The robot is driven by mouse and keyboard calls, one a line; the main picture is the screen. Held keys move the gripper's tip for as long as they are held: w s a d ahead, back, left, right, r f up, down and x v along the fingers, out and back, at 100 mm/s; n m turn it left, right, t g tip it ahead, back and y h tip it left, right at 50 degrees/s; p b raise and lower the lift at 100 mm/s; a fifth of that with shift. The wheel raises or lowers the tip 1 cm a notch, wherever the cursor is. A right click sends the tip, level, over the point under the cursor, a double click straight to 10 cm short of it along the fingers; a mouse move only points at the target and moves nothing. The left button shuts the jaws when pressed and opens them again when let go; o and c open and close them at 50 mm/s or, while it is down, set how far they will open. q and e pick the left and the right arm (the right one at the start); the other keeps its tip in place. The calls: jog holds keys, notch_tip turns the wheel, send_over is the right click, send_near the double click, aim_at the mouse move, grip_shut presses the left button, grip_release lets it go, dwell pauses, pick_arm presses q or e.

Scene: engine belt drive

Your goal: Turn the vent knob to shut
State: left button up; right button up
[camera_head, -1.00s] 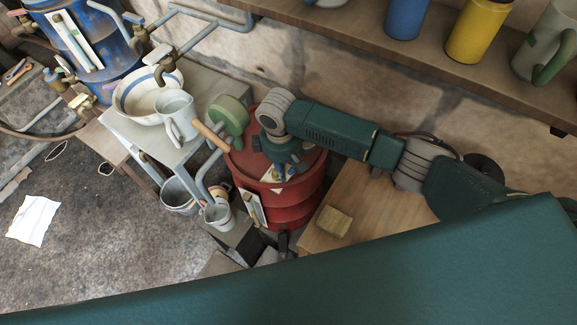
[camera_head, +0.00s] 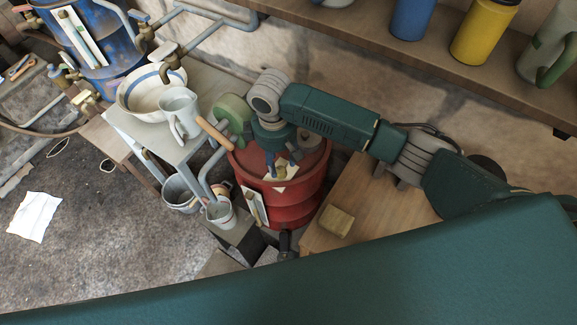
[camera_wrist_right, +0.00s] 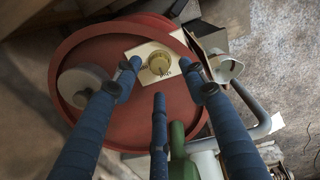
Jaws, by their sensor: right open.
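A small brass-yellow vent knob (camera_wrist_right: 160,63) sits on a pale square plate (camera_wrist_right: 142,52) with dark lettering, on top of a red drum (camera_wrist_right: 92,47). In the head view the knob (camera_head: 281,171) shows between blue fingers on the red drum (camera_head: 250,160). My right gripper (camera_wrist_right: 160,78) is open, with its blue fingers spread around the near side and flanks of the knob. In the wrist view the fingertips look apart from the knob; their exact height above the plate cannot be told. My left gripper is out of view.
A grey-white table (camera_head: 196,131) left of the drum holds a bowl (camera_head: 130,103) and a jug (camera_head: 176,112). A green round part with a wooden handle (camera_head: 216,134) stands close beside the gripper. A yellow block (camera_head: 336,221) lies on the wooden bench (camera_head: 356,190) at right.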

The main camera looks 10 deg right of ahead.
aim_at(278, 169)
notch_tip(278, 169, up, 8)
jog(key=shift+w+a+f, duration=0.25)
jog(key=shift+w+a, duration=0.05)
jog(key=shift+a, duration=0.05)
jog(key=shift+f, duration=0.1)
dwell(0.5)
